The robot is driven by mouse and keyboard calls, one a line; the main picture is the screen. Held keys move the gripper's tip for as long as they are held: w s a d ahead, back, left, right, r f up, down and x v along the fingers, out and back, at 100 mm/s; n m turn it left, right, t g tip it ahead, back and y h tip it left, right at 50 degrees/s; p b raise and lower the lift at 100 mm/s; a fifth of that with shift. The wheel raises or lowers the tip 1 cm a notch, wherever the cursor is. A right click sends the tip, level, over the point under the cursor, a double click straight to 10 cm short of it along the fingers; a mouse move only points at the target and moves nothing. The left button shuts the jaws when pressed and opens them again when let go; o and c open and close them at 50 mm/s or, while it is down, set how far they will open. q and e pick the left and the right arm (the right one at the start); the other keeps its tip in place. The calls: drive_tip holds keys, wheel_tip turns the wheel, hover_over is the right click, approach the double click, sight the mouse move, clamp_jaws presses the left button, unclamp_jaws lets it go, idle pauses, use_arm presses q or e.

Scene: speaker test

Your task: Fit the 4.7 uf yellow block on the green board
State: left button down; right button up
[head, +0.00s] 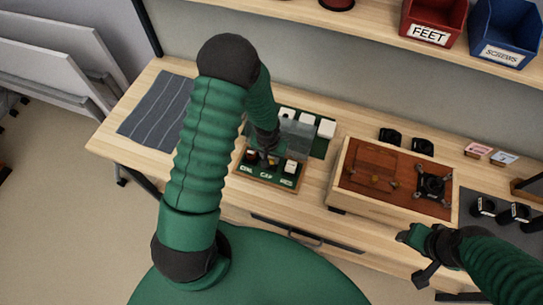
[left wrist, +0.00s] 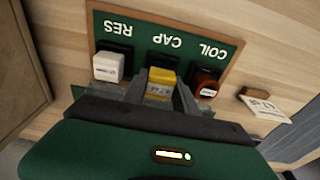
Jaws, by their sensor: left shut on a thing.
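The green board (left wrist: 220,36) has a wooden edge and the labels RES, CAP and COIL. It also shows on the bench in the head view (head: 247,175). My left gripper (left wrist: 162,92) is shut on the yellow block (left wrist: 161,80), whose small print is hard to read. The block is at the black CAP socket (left wrist: 163,58), between the other two parts; I cannot tell whether it is seated. In the head view my left gripper (head: 268,158) reaches down over the board and mostly hides the block. My right gripper (head: 412,258) hangs before the bench's front edge, its jaws unclear.
A white block (left wrist: 108,67) stands at RES and a copper coil part (left wrist: 206,84) at COIL. Behind the board is a green tray (head: 319,146) with white blocks. A wooden box (head: 342,193) stands to the right, a grey striped mat (head: 150,108) to the left.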

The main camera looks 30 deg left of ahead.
use_arm(q)
drive_tip(key=shift+a, duration=0.2)
drive_tip(key=shift+d+f, duration=0.15)
idle(0.3)
drive_tip(key=shift+f+b, duration=0.5)
drive_tip(key=shift+d, duration=0.1)
idle(0.9)
drive_tip(key=c, duration=0.9)
unclamp_jaws()
drive_tip(key=shift+d, duration=0.1)
wheel_tip(320, 180, up, 16)
drive_tip(key=s, duration=0.2)
drive_tip(key=s+d+r+m+t, duration=0.1)
drive_tip(key=s+d+r+m, duration=0.1)
drive_tip(key=s+d, duration=0.5)
drive_tip(key=shift+r+m, duration=0.4)
drive_tip(key=shift+r, duration=0.05)
